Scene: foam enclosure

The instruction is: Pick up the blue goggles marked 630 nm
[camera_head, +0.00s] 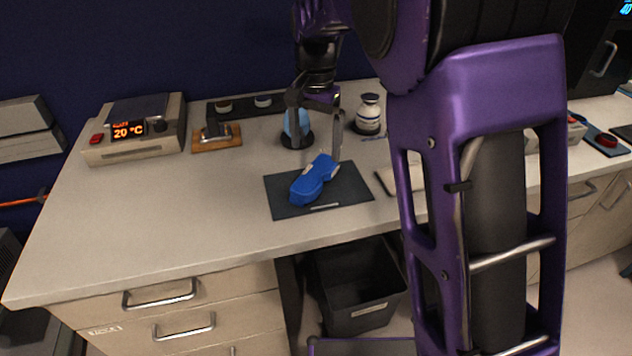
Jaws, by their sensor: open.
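Blue goggles (314,181) lie on a dark rectangular mat (347,189) on the bench, slanting from lower left to upper right. Any 630 nm marking is too small to read. My gripper (319,149) points down above the far end of the goggles, its two fingers spread apart with nothing between them. One finger is at the left and one at the right of the goggles' far end. I cannot tell whether the fingertips touch the goggles or the mat.
A device with a 20 °C display (134,130) stands at the left. A blue rounded item (296,122) and a white bottle (369,114) stand behind the gripper. A black bin (357,290) is below the bench edge. The bench (160,215) is clear at front left. My arm hides much of the right side.

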